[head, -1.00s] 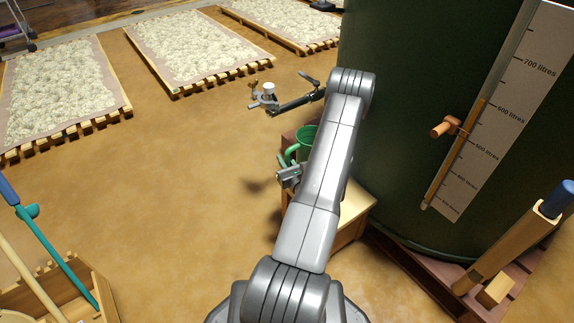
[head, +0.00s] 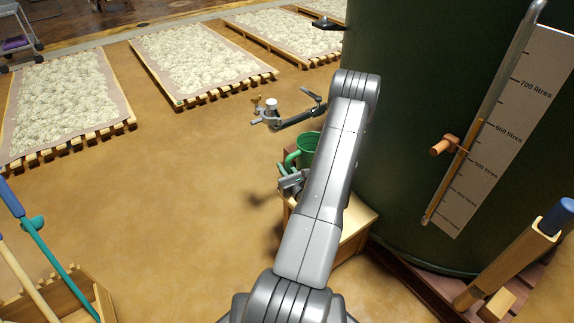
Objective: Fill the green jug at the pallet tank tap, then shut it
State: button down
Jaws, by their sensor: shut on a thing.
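The green jug (head: 307,146) stands upright beside my arm, its rim and the handle side showing. My arm hides its right part, and I cannot see into it well enough to tell the water level. My gripper (head: 290,182) is shut at the jug's handle side, low on the jug. The metal tap (head: 294,119) with its lever juts left from the large dark green tank (head: 420,70), above and behind the jug in the picture. Its joint with the tank is hidden by my arm. I cannot tell whether water runs.
A wooden stand (head: 355,232) is beside the tank, partly behind my arm. Slatted beds (head: 72,105) lie at the back left. A wooden crate (head: 85,290) with long handles is at the lower left. Floor between is clear.

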jog(key=s+a+f+n+g+y+b, duration=0.1)
jog(key=s+a+n+g+y, duration=0.15)
jog(key=s, duration=0.65)
jog(key=s+a+f+n+g+y, duration=0.1)
jog(key=s+a+n+g+y, duration=0.2)
jog(key=s, duration=0.6)
jog(key=s+a+f+n+g+y+b, duration=0.1)
jog(key=s+a+f+n+g+y, duration=0.2)
jog(key=s, duration=0.5)
jog(key=w+d+f+b, duration=0.1)
jog(key=w+d+f, duration=0.1)
jog(key=w+d, duration=0.3)
jog(key=w+d+f+g+b, duration=0.1)
jog(key=w+d, duration=0.5)
jog(key=d, duration=0.6)
jog(key=shift+w+f, duration=0.15)
jog(key=shift+f, duration=0.4)
jog(key=shift+d+f, duration=0.1)
jog(key=shift+f, duration=0.1)
jog(key=c, duration=1.3)
grip_release()
jog(key=shift+o, duration=0.2)
